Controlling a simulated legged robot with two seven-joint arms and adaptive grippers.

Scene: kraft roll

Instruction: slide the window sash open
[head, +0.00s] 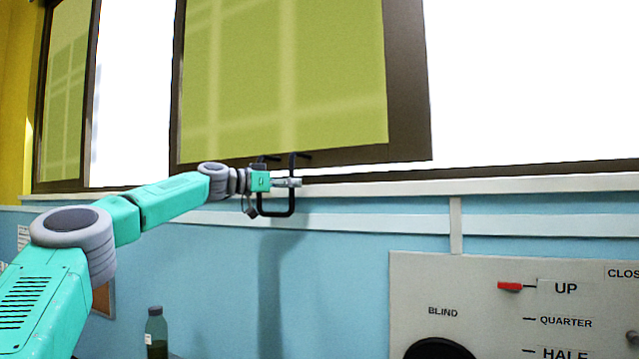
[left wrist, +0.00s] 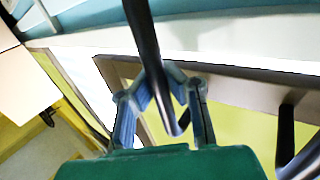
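The window sash has a dark brown frame (head: 408,75) and a yellow-green pane (head: 285,75). A black U-shaped handle (head: 276,214) hangs at its lower edge. My left gripper (head: 290,182) is at the handle, with its arm coming in from the left. In the left wrist view the black handle bar (left wrist: 143,35) runs between the two fingers of the left gripper (left wrist: 160,76). The fingertips close in on both sides of the bar and appear to touch it. My right gripper is not in view.
Bright open gaps lie left and right of the sash. A white sill (head: 400,187) runs below it. A grey panel (head: 470,290) with a red pointer (head: 510,286) and a black knob (head: 440,349) is at lower right. A dark bottle (head: 156,330) stands below.

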